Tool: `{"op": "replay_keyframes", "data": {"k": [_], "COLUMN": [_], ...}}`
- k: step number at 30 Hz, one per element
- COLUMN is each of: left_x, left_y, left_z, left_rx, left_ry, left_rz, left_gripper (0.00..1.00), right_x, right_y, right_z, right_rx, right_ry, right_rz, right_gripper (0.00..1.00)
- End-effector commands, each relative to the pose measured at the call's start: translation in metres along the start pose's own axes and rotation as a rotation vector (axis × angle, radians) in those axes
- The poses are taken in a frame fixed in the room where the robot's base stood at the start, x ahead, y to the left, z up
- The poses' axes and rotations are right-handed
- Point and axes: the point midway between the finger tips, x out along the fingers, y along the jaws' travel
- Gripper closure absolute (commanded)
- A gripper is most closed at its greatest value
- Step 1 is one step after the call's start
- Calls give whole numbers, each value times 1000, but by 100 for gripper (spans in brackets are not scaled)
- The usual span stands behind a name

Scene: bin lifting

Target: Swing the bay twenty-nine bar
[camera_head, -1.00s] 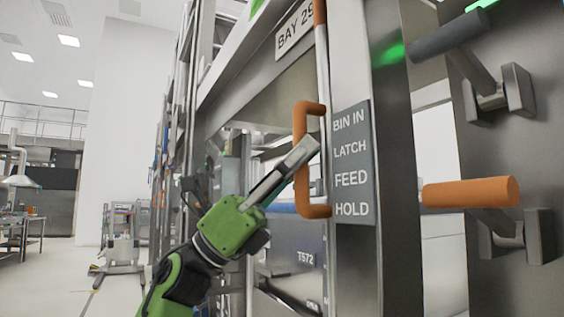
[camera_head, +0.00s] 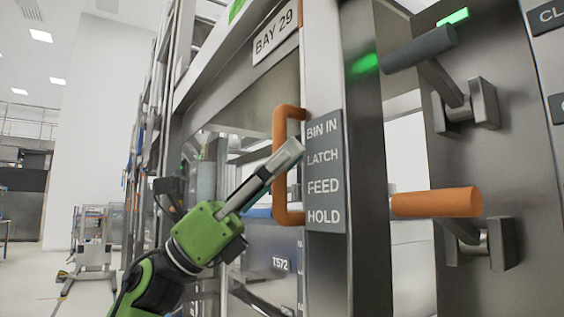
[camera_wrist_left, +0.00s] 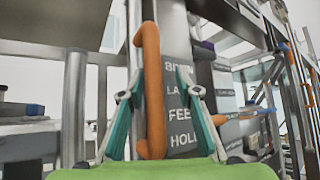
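The handle also shows upright in the middle of the left wrist view (camera_wrist_left: 151,95). My left gripper (camera_head: 290,150) is at the handle. In the left wrist view its two fingers (camera_wrist_left: 160,94) are spread, one on each side of the handle, with gaps between. The fingers partly hide the handle in the head view. My right gripper is not in view.
A label plate (camera_head: 324,172) reading BIN IN, LATCH, FEED, HOLD is just right of the handle. Further right, an orange lever (camera_head: 437,202) and a dark grey lever (camera_head: 420,49) stick out from a panel. A bin marked T572 (camera_head: 270,270) sits behind my left arm.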

Motion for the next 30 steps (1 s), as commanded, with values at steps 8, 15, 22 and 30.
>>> {"op": "replay_keyframes", "data": {"k": [8,15,22,30], "left_x": [-10,-58,-101,-120], "left_y": [3,3,2,0], "left_z": [1,0,0,0], "left_rx": [-1,-2,-1,0], "left_ry": [-3,-2,-1,-1], "left_rz": [7,7,5,1], "left_gripper": [68,68,68,68], "right_x": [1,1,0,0], "right_y": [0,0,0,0], "right_z": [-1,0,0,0], "right_rx": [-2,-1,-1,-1], "right_ry": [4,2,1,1], "right_rz": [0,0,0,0], "right_gripper": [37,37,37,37]}}
